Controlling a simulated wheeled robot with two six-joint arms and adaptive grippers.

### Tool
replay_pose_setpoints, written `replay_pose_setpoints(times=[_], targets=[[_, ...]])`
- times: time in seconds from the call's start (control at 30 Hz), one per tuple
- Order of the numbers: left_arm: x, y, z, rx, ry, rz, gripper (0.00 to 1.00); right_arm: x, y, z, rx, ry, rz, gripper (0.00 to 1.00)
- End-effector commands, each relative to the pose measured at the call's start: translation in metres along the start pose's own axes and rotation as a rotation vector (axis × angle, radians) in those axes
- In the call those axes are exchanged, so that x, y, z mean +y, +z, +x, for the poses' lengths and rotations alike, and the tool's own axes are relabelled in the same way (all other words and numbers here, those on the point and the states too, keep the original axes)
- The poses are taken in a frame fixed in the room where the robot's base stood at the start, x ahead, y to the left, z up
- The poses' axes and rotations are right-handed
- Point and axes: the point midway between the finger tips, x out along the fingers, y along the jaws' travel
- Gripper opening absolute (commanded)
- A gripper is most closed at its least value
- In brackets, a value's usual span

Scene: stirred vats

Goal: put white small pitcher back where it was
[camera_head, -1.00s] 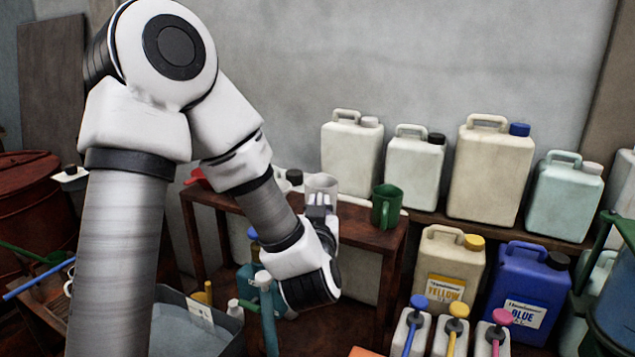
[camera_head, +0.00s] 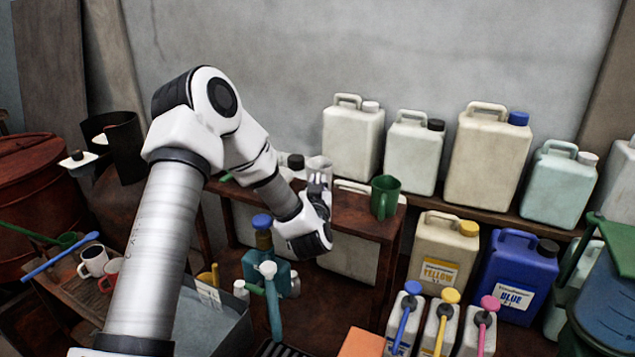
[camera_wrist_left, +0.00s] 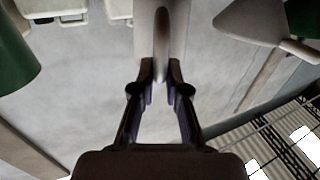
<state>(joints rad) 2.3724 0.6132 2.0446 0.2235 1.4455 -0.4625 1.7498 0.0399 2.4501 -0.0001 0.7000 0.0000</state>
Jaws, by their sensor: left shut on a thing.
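The white small pitcher (camera_head: 319,167) is at the rear of the brown wooden table (camera_head: 362,222), left of a green pitcher (camera_head: 385,197). My left gripper (camera_head: 319,183) is shut on it from the near side. In the left wrist view, the pale pitcher (camera_wrist_left: 145,22) is at the top centre, with its handle between the two fingers (camera_wrist_left: 161,75). I cannot tell whether its base touches the tabletop. The gripper hides its lower part. My right gripper is in neither view.
A black-capped container (camera_head: 295,163) stands close left of the pitcher. The green pitcher also shows in the left wrist view (camera_wrist_left: 14,62). White jerrycans (camera_head: 352,145) line the wall behind.

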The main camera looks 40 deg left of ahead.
Motion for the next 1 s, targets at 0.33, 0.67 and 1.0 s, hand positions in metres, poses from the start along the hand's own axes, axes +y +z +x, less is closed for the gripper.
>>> replay_pose_setpoints(times=[0.33, 0.67, 1.0], targets=[[0.000, 0.011, 0.000, 0.003, 0.000, -0.002, 0.00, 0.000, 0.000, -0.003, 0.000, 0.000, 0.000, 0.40], [0.000, 0.012, -0.001, 0.001, 0.000, -0.002, 0.39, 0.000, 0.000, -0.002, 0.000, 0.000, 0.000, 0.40], [0.001, 0.014, -0.033, -0.001, 0.002, -0.002, 0.39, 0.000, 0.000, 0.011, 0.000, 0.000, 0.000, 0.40]])
